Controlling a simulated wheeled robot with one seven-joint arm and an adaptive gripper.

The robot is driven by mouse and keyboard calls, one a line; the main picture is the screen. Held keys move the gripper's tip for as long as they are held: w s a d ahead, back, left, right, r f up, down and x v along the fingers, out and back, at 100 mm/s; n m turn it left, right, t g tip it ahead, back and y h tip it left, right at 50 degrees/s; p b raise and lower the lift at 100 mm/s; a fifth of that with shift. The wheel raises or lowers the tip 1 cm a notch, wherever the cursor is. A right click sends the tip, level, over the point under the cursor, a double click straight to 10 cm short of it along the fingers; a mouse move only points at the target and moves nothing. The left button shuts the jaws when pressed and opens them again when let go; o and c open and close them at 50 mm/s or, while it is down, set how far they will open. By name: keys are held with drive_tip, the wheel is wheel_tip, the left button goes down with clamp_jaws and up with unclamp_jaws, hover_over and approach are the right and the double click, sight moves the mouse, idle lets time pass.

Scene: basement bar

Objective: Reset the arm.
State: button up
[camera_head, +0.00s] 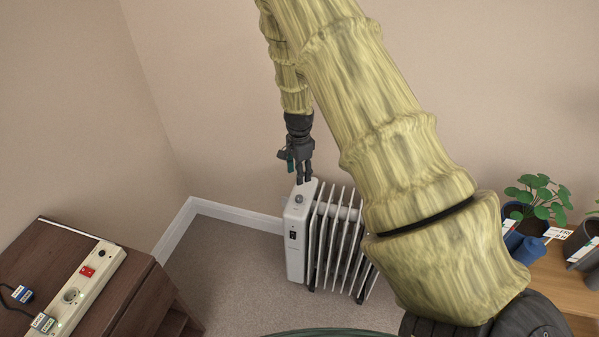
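My arm (390,130), with a yellow-green streaked surface, reaches from the lower right up to the top of the view and bends back down. My gripper (303,181) is dark grey and hangs fingers-down in front of the far wall. In the picture it sits just above the control end of a white radiator (296,232); I cannot tell whether it touches it. The fingers look close together, but they are too small to tell whether they are open or shut. A small teal patch shows at the gripper's left side.
A brown wooden cabinet (120,300) at the lower left bears a white power strip (85,285) with a red switch and tagged plugs. A wooden table (560,285) at the right holds a leafy plant (540,197) and tagged pots. Carpet (235,270) is clear between cabinet and radiator.

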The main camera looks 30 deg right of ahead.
drive_tip(key=s+a+f+n, duration=0.4)
drive_tip(key=s+f, duration=0.1)
drive_tip(key=s, duration=0.5)
drive_tip(key=s+a+f+n+h, duration=0.1)
drive_tip(key=s+a+f+n, duration=0.4)
drive_tip(key=s, duration=0.6)
drive_tip(key=s+a+f+n, duration=0.5)
drive_tip(key=s+f, duration=0.2)
drive_tip(key=s, duration=0.3)
drive_tip(key=shift+s, duration=0.25)
drive_tip(key=s+a+n, duration=0.1)
drive_tip(key=s+a, duration=0.1)
drive_tip(key=s+a+n, duration=0.2)
drive_tip(key=s, duration=0.1)
drive_tip(key=s+a+n+y, duration=0.1)
drive_tip(key=s+a, duration=0.1)
drive_tip(key=s, duration=0.1)
drive_tip(key=shift+a+r+n, duration=0.1)
drive_tip(key=shift+r+n, duration=0.2)
drive_tip(key=shift+r, duration=0.05)
drive_tip(key=shift+c, duration=0.2)
